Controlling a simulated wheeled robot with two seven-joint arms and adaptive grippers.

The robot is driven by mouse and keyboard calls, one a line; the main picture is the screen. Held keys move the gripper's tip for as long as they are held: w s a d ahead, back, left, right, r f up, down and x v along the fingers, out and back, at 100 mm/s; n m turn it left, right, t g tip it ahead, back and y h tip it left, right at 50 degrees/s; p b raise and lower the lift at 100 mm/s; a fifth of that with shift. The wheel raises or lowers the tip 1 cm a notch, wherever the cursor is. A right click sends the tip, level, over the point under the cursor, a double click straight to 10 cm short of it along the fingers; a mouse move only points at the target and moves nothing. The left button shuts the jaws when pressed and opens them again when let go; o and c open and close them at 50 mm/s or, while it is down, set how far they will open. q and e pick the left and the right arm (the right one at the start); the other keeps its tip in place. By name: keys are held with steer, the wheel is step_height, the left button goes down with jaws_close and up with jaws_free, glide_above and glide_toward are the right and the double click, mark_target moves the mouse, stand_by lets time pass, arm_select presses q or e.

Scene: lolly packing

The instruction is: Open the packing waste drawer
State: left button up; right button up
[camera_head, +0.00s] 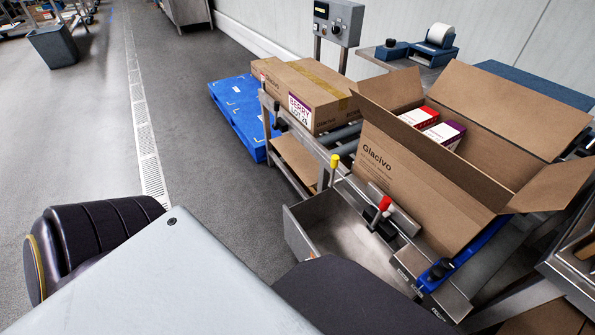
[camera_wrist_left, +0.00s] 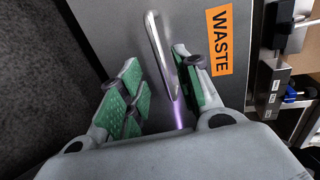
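The packing waste drawer (camera_head: 345,236) is a grey metal box below the packing station in the head view. It stands out from under the station, and its empty-looking inside shows from above. In the left wrist view its grey front carries an orange WASTE label (camera_wrist_left: 220,41) and a metal bar handle (camera_wrist_left: 161,55). My left gripper (camera_wrist_left: 160,92) is open, its green-padded fingers apart on either side of the handle's near end. I cannot tell whether they touch it. My left gripper is hidden in the head view behind my own body. My right gripper is in neither view.
An open Glacivo carton (camera_head: 415,180) with red and purple boxes stands right of the drawer. A closed carton (camera_head: 310,92) lies on the roller conveyor behind. A blue pallet (camera_head: 240,110) is on the floor.

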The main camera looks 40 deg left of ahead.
arm_select(q)
steer(key=shift+v, duration=2.25)
steer(key=shift+s+a, duration=0.1)
steer(key=shift+s, duration=0.05)
